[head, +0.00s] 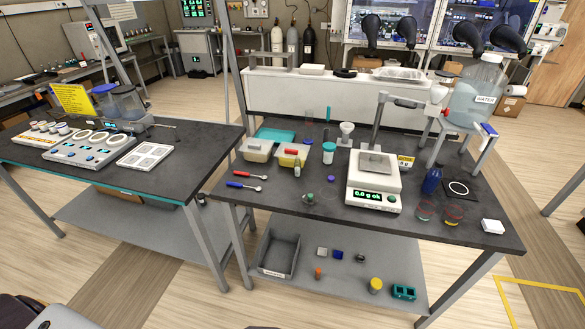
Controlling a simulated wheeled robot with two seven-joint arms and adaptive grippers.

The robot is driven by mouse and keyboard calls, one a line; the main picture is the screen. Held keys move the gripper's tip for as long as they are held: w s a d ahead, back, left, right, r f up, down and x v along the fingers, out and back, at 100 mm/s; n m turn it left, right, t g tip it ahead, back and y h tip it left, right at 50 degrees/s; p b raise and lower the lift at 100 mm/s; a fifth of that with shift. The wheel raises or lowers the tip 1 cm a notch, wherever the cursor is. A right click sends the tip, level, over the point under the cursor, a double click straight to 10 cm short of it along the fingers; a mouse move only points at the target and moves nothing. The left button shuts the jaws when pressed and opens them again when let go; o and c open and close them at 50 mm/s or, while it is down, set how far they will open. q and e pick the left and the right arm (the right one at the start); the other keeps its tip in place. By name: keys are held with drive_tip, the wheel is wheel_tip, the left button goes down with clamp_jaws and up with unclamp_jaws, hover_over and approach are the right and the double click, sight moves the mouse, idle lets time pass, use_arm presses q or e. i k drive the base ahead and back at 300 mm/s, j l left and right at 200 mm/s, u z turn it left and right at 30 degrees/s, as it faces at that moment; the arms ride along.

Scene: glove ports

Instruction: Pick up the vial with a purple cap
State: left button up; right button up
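No vial with a purple cap can be made out for certain; the small items on the right-hand dark table (290,215) are too small to read. A small dark, purplish item (331,178) lies left of the balance, and I cannot tell whether it is a cap. A small upright vial (297,171) stands in front of the pale tubs; its cap colour is unclear. A white jar with a teal cap (328,153) stands behind them. Neither of my grippers shows in the head view.
A balance (373,188) with a post stands mid-table. A blue bottle (432,180), two glass beakers (425,211) and a water carboy (476,95) are to its right.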

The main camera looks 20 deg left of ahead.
sight(297, 162)
drive_tip(key=j+z, duration=0.1)
drive_tip(key=j, duration=0.25)
drive_tip(key=k+j+z, duration=0.1)
drive_tip(key=j, duration=0.25)
drive_tip(key=k+j+z, duration=0.1)
drive_tip(key=j, duration=0.25)
drive_tip(key=k+j+z, duration=0.15)
drive_tip(key=j, duration=0.15)
